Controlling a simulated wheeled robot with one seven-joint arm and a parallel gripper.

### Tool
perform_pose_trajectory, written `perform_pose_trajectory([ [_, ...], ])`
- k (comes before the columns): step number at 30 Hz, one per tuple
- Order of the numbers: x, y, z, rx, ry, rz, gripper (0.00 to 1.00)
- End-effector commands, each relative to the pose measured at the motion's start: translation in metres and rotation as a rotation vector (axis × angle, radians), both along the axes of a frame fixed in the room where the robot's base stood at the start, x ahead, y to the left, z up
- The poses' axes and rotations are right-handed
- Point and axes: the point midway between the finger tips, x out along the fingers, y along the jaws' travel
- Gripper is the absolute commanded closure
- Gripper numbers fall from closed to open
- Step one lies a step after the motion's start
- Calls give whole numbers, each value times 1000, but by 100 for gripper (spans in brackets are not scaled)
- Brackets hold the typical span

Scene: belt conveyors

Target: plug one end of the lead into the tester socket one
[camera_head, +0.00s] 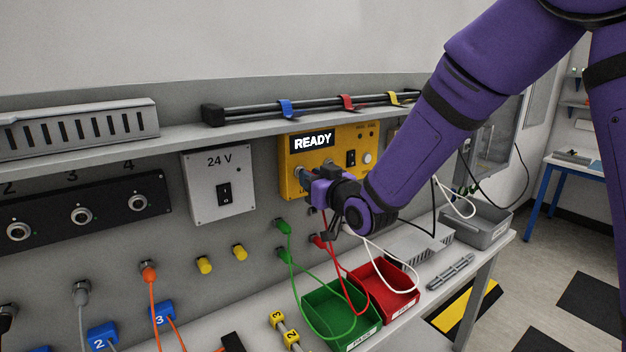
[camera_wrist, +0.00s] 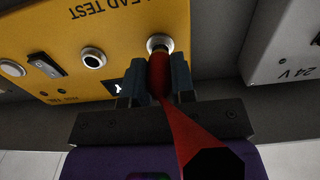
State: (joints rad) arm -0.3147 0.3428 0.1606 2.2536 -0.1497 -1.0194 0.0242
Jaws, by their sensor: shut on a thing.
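The yellow tester (camera_head: 345,140) on the back panel has a lit display reading READY. In the wrist view its face (camera_wrist: 120,20) appears upside down. My gripper (camera_wrist: 158,85) is shut on the red plug (camera_wrist: 159,72) at one end of the red lead (camera_wrist: 190,130). The plug's tip overlaps the ringed socket (camera_wrist: 160,43) nearest the 24 V box; how deep it sits cannot be told. The other ringed socket (camera_wrist: 93,58) is empty. In the head view my gripper (camera_head: 312,180) is at the tester's lower left and covers part of it.
Below are a green bin (camera_head: 318,325) and a red bin (camera_head: 398,302), with green, red and white leads hanging nearby. A 24 V box (camera_head: 218,184) is left of the tester. A shelf (camera_head: 190,131) runs above. A grey bin (camera_head: 490,222) stands at right.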

Motion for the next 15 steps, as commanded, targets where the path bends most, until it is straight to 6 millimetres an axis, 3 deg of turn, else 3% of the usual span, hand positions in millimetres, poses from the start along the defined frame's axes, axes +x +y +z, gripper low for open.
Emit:
perform_pose_trajectory([
  [15,3,2,0,1,-1,0,100],
])
